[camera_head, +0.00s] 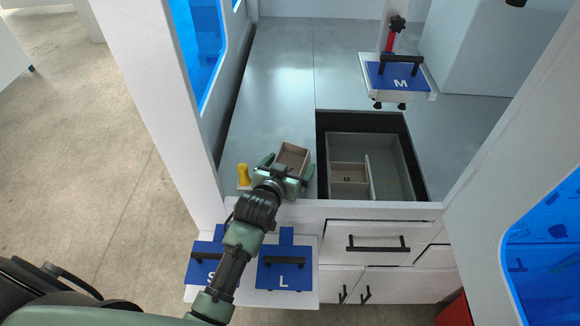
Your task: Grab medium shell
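A small open tan box (293,156), with no letter that I can make out, sits on the grey worktop left of the dark-framed recess. My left gripper (288,167) is at its near end, with its fingers spread on either side of the box; whether they touch its walls is unclear. Part of the box's near end is hidden by the gripper. A tan piece marked M (348,176) lies inside the recess. A blue plate marked M (396,77), with a black handle, sits on a white mount at the back right. My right gripper is not in view.
A yellow peg (243,174) stands just left of my gripper. Blue plates marked S (203,271) and L (285,276) lie on a low white shelf. White frame posts (160,85) bound the opening. The worktop behind the box (275,80) is clear.

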